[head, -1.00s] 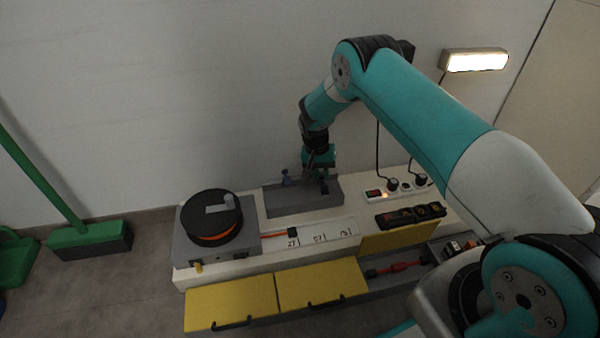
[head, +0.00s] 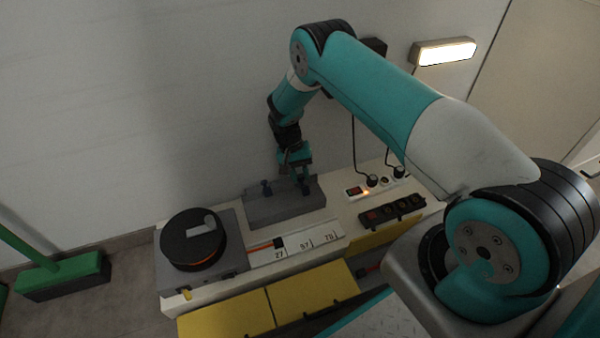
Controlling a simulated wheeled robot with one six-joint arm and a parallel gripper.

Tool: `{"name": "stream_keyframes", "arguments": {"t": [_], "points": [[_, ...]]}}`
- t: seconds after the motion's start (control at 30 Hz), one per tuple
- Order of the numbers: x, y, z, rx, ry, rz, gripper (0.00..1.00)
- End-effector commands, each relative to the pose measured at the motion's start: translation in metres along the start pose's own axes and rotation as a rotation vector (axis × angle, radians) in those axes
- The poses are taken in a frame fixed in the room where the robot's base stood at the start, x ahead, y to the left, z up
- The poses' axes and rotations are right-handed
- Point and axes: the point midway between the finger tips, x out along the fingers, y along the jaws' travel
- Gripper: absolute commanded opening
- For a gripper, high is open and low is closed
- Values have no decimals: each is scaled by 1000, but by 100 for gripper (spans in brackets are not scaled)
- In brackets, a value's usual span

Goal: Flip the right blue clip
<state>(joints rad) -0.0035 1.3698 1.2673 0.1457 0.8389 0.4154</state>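A grey block (head: 285,211) stands at the back of the white bench, against the wall. A small left blue clip (head: 266,188) stands upright on its top, to the left of my gripper. The right blue clip (head: 304,187) shows as a small dark blue shape on the block's right half, just under my gripper (head: 299,180). My gripper points down over it, close to or touching it. The fingers are small and dark here, so I cannot tell whether they are open or shut on the clip.
A black reel (head: 193,239) on a grey box stands at the left. A power strip with a lit switch (head: 356,191) and plugs lies to the right, behind a black socket block (head: 392,210). Yellow drawer fronts (head: 312,292) run along the front. My arm crosses the right side.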

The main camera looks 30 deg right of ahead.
Motion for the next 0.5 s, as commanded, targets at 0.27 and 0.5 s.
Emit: {"name": "stream_keyframes", "arguments": {"t": [0.27,0.5], "points": [[0,-2,1,-3,0,-1,48],[-13,2,4,-3,0,-2,48]]}}
